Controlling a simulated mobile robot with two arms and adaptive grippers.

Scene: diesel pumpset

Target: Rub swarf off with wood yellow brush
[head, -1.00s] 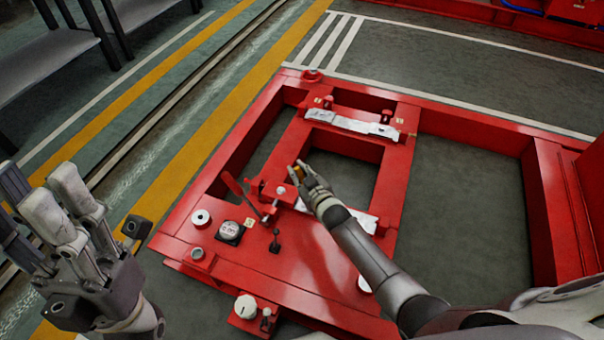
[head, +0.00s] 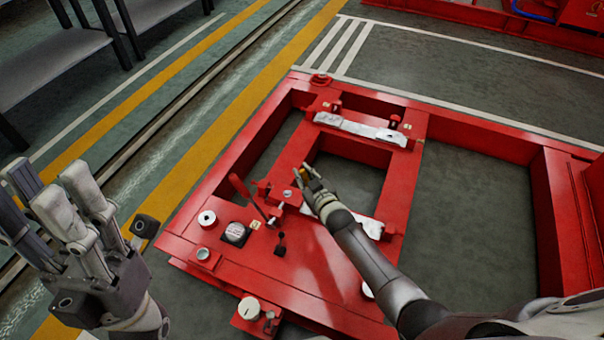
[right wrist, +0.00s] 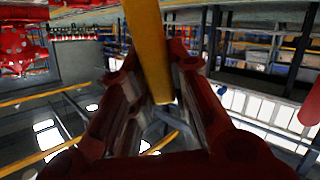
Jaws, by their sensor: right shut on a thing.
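My right gripper (head: 311,179) is shut on the wood yellow brush (head: 302,174), over the near side of the inner opening of the red frame. The brush shows as a yellow bar (right wrist: 147,45) between the fingers in the right wrist view; its bristles are not visible. A pale metal pad (head: 370,227) is partly hidden behind my right forearm. Another pale pad (head: 361,130) lies across the far crossbar. I cannot make out swarf clearly on either pad. My left gripper (head: 62,195) is open and empty at the left, away from the frame.
The red base frame (head: 330,262) carries a lever (head: 245,195), a round white knob (head: 248,308) and small fittings near its left side. Dark shelving (head: 50,50) stands at upper left. The floor with yellow lines (head: 210,153) is clear between.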

